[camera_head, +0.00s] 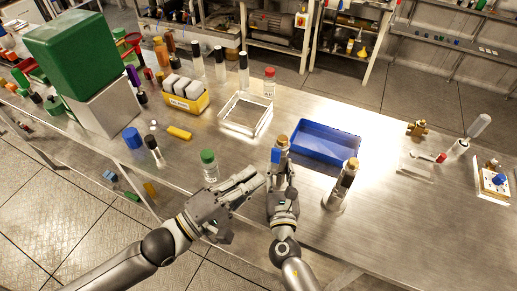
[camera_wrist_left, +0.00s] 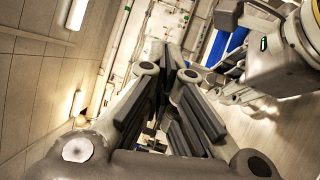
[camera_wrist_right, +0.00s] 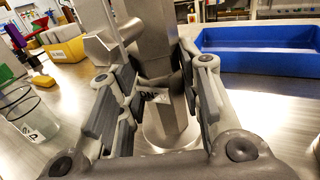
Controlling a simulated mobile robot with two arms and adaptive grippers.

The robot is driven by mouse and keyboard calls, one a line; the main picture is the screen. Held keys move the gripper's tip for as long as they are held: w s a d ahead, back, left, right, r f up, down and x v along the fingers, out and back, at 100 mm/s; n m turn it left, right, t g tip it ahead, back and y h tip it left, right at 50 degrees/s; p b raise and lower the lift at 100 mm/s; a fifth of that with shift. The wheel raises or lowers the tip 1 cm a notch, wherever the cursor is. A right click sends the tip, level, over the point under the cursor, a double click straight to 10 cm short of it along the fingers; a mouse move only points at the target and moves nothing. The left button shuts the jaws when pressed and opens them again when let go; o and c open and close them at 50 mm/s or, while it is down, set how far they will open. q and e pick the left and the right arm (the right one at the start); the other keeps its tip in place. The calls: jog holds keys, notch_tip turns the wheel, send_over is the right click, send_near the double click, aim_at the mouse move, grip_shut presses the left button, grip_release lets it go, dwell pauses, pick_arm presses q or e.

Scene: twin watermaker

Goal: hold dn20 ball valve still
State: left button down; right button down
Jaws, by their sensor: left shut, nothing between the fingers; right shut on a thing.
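The DN20 ball valve (camera_head: 277,155) stands upright on the bench, with a blue part and a brass-coloured top showing above my right gripper (camera_head: 281,178). In the right wrist view it is a grey metal body (camera_wrist_right: 160,122) with a label reading "DN", on a round base. My right gripper is shut on this body, a finger on each side (camera_wrist_right: 155,100). My left gripper (camera_head: 254,181) is shut and empty, just left of my right gripper. In the left wrist view its fingers (camera_wrist_left: 172,70) are together with nothing between them. The valve's lower part is hidden in the head view.
A blue tray (camera_head: 325,155) lies behind and right of the valve. A similar upright piece (camera_head: 343,182) stands to the right. A green-capped jar (camera_head: 209,168) is close to my left gripper. A white frame tray (camera_head: 266,122) lies behind.

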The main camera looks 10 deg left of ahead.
aim_at(275, 162)
pick_arm(q)
jog(key=w+a+m+g+h, duration=0.1)
jog(key=w+a+m+g, duration=0.1)
jog(key=a, duration=0.4)
jog(key=w+a+m+g+h, duration=0.1)
jog(key=w+a+m+g, duration=0.1)
jog(key=a, duration=0.4)
jog(key=shift+w+a+m+g, duration=0.35)
jog(key=shift+w+g, duration=0.15)
jog(key=shift+w, duration=0.25)
jog(key=s+x, duration=0.1)
jog(key=x, duration=0.3)
jog(key=d+x, duration=0.1)
jog(key=x, duration=0.3)
jog(key=s+x, duration=0.1)
jog(key=x, duration=0.4)
jog(key=shift+s+d+f, duration=0.1)
jog(key=shift+s+d, duration=0.05)
jog(key=shift+s, duration=0.15)
